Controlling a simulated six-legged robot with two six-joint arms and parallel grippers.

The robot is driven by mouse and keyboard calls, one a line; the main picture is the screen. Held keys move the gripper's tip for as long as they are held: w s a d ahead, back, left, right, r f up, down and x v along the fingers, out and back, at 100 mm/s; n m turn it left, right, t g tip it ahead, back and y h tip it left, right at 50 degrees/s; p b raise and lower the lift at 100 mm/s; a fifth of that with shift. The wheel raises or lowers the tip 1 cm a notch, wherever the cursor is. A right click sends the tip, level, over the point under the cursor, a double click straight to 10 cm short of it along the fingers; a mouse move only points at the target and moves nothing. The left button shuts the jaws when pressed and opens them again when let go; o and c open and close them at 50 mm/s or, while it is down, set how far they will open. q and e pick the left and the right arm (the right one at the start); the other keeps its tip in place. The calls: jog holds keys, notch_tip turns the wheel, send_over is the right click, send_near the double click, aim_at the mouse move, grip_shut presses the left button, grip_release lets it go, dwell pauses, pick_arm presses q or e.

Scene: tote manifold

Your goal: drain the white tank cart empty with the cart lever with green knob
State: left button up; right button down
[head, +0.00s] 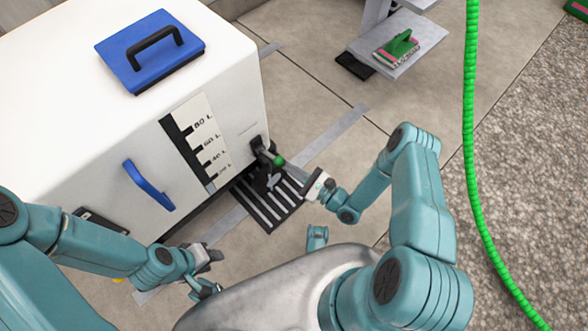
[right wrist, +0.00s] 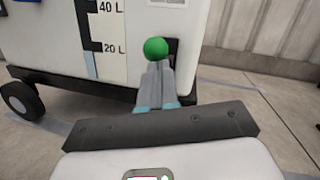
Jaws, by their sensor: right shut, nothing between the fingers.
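The white tank cart (head: 95,110) stands at the left, with a level scale (head: 195,140) on its front. A pale bluish strip (right wrist: 91,65) shows at the scale's lower end, near 20 L. The cart lever's green knob (head: 278,160) is at the front's lower right corner; the knob also shows in the right wrist view (right wrist: 155,48). My right gripper (head: 291,168) is shut and empty, its fingertips (right wrist: 157,72) close by the knob. I cannot tell whether they touch it. My left gripper (head: 208,256) is low before the cart; its fingers are unclear.
A slatted floor grate (head: 266,205) lies below the lever. A blue lid (head: 150,50) sits on the cart top, and a blue handle (head: 148,186) is on its front. A green hose (head: 470,130) hangs at the right.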

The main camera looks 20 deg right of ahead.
jog(key=shift+w+a+r+g+h+p, duration=0.15)
jog(key=shift+r+g+p, duration=0.2)
jog(key=shift+r, duration=0.2)
jog(key=shift+w+a+r+g+h+p, duration=0.15)
jog(key=shift+r+g+p, duration=0.1)
jog(key=shift+r+p, duration=0.25)
jog(key=shift+s, duration=0.1)
